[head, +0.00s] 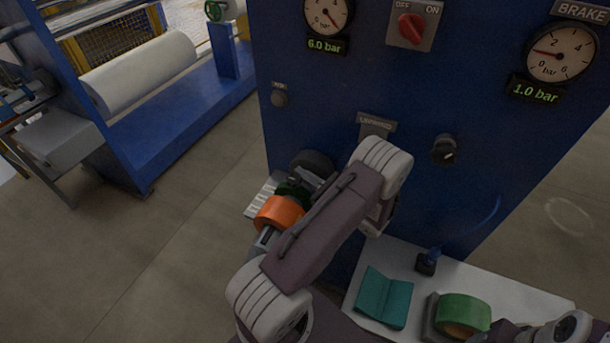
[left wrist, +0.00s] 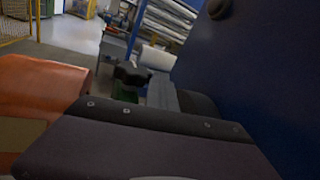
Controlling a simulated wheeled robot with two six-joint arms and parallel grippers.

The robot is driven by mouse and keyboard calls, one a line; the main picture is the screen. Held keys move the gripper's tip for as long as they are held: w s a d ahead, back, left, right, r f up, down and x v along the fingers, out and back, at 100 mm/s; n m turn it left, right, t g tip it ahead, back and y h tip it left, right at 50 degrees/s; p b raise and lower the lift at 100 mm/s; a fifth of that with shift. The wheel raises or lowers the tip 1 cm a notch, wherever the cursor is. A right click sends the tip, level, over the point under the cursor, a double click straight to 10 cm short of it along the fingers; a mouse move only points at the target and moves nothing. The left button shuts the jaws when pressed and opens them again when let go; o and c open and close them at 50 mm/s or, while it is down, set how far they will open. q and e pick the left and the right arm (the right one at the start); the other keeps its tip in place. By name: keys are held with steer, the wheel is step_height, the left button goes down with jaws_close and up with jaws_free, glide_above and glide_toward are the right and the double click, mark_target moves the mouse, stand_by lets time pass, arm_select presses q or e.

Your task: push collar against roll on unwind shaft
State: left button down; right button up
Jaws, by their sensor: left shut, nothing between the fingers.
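The orange roll (head: 278,213) sits on the unwind shaft, which juts from the blue machine panel. The dark green collar (head: 293,190) is on the panel side of the roll. In the left wrist view, the roll (left wrist: 40,95) fills the left edge and the green collar (left wrist: 125,92) shows under a black knob. I cannot tell whether the collar touches the roll. My left gripper (left wrist: 165,122) is shut and empty, close beside the roll; its dark body fills the lower wrist view. Its fingertips are hard to make out, and my left arm covers that area in the head view.
A side table (head: 400,255) at lower right holds a teal booklet (head: 384,297) and a green tape roll (head: 462,314). The panel carries gauges, a red switch (head: 411,28) and a black knob (head: 445,149). Another machine with a white roller (head: 140,75) stands at back left.

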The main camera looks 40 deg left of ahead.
mark_target(298, 183)
arm_select(q)
steer(key=shift+s+d, duration=0.2)
steer(key=shift+s, duration=0.45)
steer(key=shift+s+d+p, duration=0.2)
steer(key=shift+s, duration=0.35)
steer(key=shift+s+d+p, duration=0.15)
steer(key=shift+s+p, duration=0.05)
steer(key=shift+s, duration=0.35)
steer(key=shift+w, duration=0.1)
steer(key=shift+w+a, duration=0.25)
steer(key=shift+w, duration=0.45)
steer(key=w+d+b, duration=0.1)
steer(key=w+d, duration=0.1)
steer(key=d, duration=0.6)
steer(key=shift+w+d+b, duration=0.3)
steer(key=shift+d+b, duration=0.05)
steer(key=shift+a, duration=0.1)
